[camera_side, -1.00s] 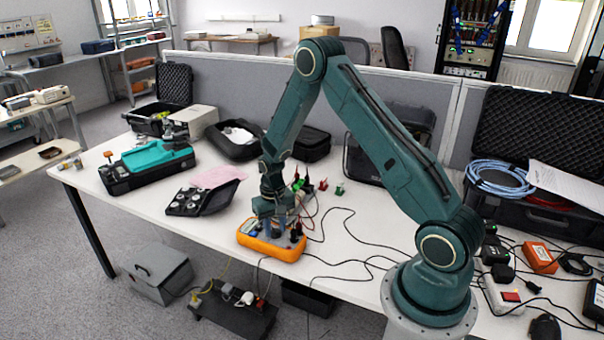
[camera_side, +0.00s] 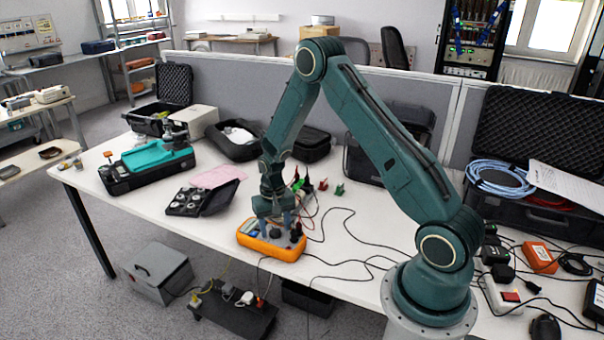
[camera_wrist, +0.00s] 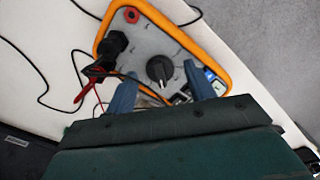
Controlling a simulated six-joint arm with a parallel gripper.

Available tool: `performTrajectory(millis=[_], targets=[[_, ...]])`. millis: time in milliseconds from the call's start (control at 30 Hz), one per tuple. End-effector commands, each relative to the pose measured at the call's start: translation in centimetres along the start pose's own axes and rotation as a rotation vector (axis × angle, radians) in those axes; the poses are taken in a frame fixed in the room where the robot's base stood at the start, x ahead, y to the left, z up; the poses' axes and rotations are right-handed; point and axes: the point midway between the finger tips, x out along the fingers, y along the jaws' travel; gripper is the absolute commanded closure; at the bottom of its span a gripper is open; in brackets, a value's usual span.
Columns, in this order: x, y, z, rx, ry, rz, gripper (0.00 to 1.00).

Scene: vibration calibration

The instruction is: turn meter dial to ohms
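The meter (camera_side: 272,248) has an orange rim and grey face and lies on the white table. In the wrist view the meter (camera_wrist: 222,62) shows its round black dial (camera_wrist: 159,69) with a pale pointer mark. My gripper (camera_side: 276,222) is just above the meter face. In the wrist view my gripper (camera_wrist: 160,78) has its two blue fingers spread, one on each side of the dial, with gaps between. It is open and holds nothing. The dial's markings are too small to read.
Black plugs (camera_wrist: 112,43) and a red jack (camera_wrist: 131,15) are on the meter's left side in the wrist view. Leads (camera_side: 345,262) run across the table to the right. An open black case of round parts (camera_side: 203,197) lies to the left. The table's front edge is close to the meter.

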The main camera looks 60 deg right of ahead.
Motion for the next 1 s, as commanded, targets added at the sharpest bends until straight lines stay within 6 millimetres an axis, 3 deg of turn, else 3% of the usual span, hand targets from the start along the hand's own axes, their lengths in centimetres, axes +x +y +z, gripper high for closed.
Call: performTrajectory(millis=[267, 467, 1000], targets=[[-0.3, 0.0, 0.0, -0.001, 0.000, 0.000, 0.46], [-1.6, 0.0, 0.0, -0.001, 0.001, -0.001, 0.46], [-9.5, 0.0, -0.1, 0.000, 0.004, -0.002, 0.46]])
